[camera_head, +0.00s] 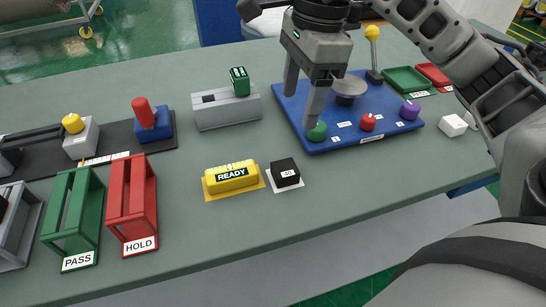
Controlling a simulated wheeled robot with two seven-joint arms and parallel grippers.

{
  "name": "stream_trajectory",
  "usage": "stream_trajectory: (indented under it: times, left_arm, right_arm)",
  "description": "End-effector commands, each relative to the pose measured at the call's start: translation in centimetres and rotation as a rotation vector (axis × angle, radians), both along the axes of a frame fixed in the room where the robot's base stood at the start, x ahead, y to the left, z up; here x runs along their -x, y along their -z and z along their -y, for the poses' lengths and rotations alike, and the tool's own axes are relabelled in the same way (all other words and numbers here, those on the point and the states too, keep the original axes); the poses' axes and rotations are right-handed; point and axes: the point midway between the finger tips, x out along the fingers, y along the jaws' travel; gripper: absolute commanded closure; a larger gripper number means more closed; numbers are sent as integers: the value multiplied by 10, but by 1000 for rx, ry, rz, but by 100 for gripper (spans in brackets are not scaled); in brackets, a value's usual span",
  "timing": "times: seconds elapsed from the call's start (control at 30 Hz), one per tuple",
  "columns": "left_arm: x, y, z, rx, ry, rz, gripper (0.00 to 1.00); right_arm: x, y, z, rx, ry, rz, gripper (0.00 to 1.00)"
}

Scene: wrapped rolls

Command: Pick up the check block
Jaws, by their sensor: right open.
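No block carries a readable "check" label, so I cannot tell which one is the check block. A black block (285,171) with a small white label sits on a white pad near the table's middle. A green block (240,81) with white marks stands upright in a grey fixture (228,112). A yellow READY block (232,178) lies left of the black block. My right gripper (303,108) is open, fingers pointing down, over the left part of the blue board, close to its green knob (317,131). I cannot tell if it touches. My left gripper is not in view.
The blue board (345,139) also bears a red knob (368,122), a purple knob (409,110) and a yellow-topped post (373,50). Green PASS (72,215) and red HOLD (132,197) racks stand at left. White blocks (452,126) lie at right. The front middle table is clear.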

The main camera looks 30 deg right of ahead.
Motion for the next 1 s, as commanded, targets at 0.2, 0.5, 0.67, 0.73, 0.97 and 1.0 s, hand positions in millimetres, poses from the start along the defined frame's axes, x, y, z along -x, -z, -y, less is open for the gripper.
stream_trajectory:
  times: [0.2, 0.5, 0.67, 0.73, 0.97, 1.0]
  left_arm:
    - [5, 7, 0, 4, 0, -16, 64]
    - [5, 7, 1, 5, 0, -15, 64]
    - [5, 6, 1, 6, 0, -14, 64]
    - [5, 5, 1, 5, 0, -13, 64]
    - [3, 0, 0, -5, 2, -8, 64]
    - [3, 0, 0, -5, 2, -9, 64]
  right_arm:
    - [0, 38, -1, 16, 2, -5, 34]
    - [-2, 93, -9, 13, 2, -1, 34]
    - [-3, 103, -10, 12, 1, 1, 34]
    - [-2, 108, -11, 10, 1, -1, 34]
    - [-3, 142, -16, 10, 2, -4, 34]
    - [-4, 146, -17, 11, 2, -2, 34]
